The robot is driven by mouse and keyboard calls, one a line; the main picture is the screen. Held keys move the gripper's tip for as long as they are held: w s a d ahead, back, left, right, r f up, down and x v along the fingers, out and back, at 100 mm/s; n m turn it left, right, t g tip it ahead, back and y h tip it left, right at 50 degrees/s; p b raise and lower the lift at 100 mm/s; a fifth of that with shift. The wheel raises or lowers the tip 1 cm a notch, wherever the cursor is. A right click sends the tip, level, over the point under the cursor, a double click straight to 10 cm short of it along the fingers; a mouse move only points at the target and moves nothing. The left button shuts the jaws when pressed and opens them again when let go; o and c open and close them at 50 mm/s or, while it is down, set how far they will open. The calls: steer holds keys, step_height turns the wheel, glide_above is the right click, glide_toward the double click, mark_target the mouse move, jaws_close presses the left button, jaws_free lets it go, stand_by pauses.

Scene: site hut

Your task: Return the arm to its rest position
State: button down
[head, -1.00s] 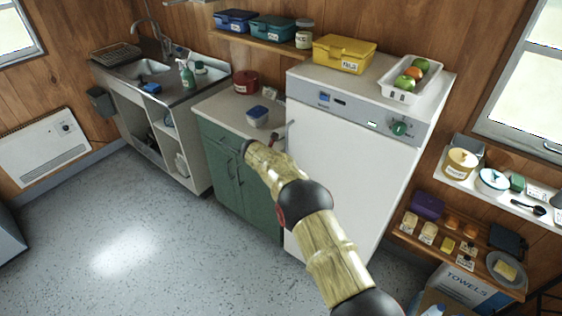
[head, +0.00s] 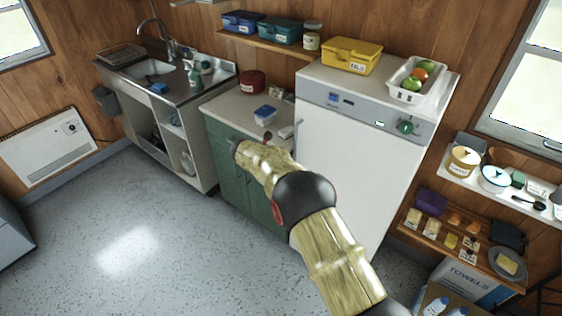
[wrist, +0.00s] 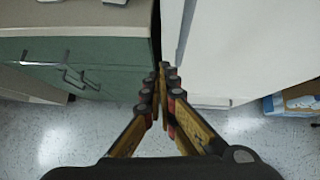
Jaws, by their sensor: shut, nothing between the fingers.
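My arm reaches up from the lower right of the head view, with its far end in front of the green cabinet (head: 237,172). In the wrist view my gripper (wrist: 166,72) is shut and empty, its fingertips together. The fingers point at the gap between the green cabinet and the white fridge-like appliance (wrist: 240,50). In the head view the fingers are mostly hidden behind my own arm.
The white appliance (head: 350,170) stands close to the right of my arm. A counter (head: 235,107) holds a blue-lidded tub (head: 265,115) and a red pot (head: 252,82). Shelves with food (head: 465,238) are at right. The floor (head: 130,235) at left is clear.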

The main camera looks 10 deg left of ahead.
steer(key=shift+v, duration=0.95)
steer(key=shift+a+f, duration=0.1)
